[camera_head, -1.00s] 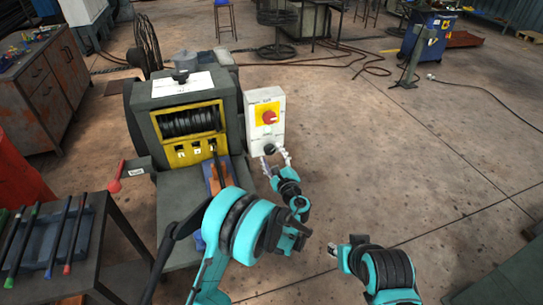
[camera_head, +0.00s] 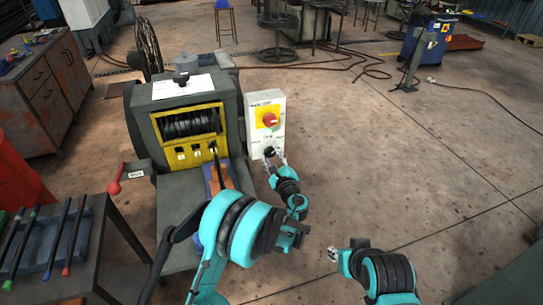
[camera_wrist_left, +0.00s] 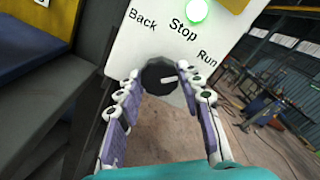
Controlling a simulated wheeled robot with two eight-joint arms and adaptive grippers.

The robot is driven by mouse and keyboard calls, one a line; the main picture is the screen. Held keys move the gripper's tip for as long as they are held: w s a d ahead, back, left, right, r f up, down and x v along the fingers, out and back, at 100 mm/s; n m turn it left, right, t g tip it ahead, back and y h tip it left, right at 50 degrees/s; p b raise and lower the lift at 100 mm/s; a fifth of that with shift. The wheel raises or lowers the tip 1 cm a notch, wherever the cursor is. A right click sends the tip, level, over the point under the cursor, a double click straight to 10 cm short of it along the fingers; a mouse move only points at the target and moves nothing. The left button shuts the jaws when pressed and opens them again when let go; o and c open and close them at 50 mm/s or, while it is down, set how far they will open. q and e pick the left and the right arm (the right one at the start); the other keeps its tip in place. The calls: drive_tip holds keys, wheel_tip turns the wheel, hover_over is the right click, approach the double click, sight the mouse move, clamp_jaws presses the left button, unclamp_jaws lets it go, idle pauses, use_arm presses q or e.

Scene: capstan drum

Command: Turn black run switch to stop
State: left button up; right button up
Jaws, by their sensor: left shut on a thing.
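The black run switch (camera_head: 269,151) is a round knob low on the front of a white control box (camera_head: 252,134). In the left wrist view the knob (camera_wrist_left: 158,74) sits below the labels Back, Stop and Run. Its white pointer mark lies towards the right, on the Run side. My left gripper (camera_head: 273,161) is at the knob. In the left wrist view its two fingers (camera_wrist_left: 160,80) are closed in on either side of the knob. My right gripper (camera_head: 333,253) is low in the head view, away from the box; its fingers are too small to read.
A red rotary switch (camera_head: 270,118) on a yellow plate is above the knob. A green lamp (camera_wrist_left: 196,11) glows above Stop. The capstan machine (camera_head: 187,150) stands left of the box. A tool table (camera_head: 98,215) is at lower left. Floor to the right is clear.

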use_arm(q)
drive_tip(key=n, duration=0.9)
drive_tip(key=shift+n, duration=0.3)
idle(0.4)
drive_tip(key=o, duration=1.2)
drive_tip(key=shift+c, duration=0.2)
